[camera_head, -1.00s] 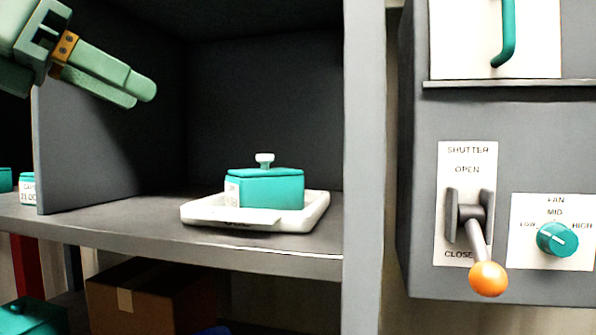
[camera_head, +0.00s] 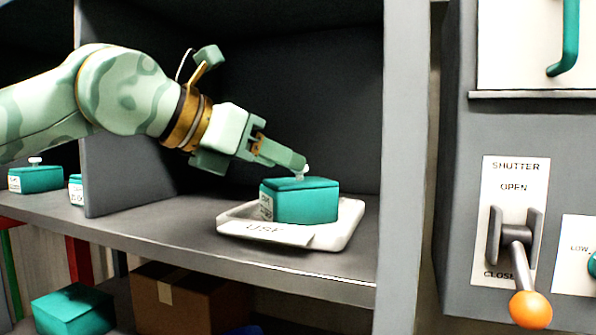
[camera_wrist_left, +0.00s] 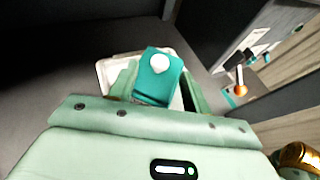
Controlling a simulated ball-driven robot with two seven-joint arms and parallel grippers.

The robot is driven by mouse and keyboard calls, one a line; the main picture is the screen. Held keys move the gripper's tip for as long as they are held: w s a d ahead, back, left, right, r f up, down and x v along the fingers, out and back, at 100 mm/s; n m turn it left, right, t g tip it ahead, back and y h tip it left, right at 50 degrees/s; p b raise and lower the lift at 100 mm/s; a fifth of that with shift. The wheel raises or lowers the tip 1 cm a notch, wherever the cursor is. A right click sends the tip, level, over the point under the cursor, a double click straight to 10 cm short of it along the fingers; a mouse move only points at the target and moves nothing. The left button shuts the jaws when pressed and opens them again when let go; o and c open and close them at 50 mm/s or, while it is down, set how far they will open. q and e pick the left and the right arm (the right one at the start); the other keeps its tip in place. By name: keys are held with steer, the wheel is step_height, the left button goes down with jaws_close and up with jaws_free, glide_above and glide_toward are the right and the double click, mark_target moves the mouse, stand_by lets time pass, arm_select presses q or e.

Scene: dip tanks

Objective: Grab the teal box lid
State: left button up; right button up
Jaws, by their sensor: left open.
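The teal box (camera_head: 307,206) sits on a white tray (camera_head: 347,226) on the shelf. Its teal lid (camera_head: 300,184) is on it, with a small white knob (camera_head: 304,171) on top. My left gripper (camera_head: 297,165) is open, its fingers reaching down to the right, with the tips at the knob. In the left wrist view the white knob (camera_wrist_left: 161,63) and teal lid (camera_wrist_left: 153,85) lie between the spread fingers of the left gripper (camera_wrist_left: 158,78). Whether a finger touches the knob cannot be told. My right gripper is not in view.
A grey divider (camera_head: 125,165) stands left of the bay, and a grey post (camera_head: 404,170) bounds it at right. Other teal boxes (camera_head: 36,178) stand left of the divider. A shutter lever (camera_head: 530,308) with an orange ball is on the panel at right.

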mark_target(299, 176)
arm_select(q)
steer(key=shift+x, duration=1.15)
steer(key=shift+w+d, duration=0.2)
steer(key=shift+s+a, duration=0.2)
steer(key=shift+a, duration=0.05)
jaws_close()
steer(key=shift+w+d, duration=0.1)
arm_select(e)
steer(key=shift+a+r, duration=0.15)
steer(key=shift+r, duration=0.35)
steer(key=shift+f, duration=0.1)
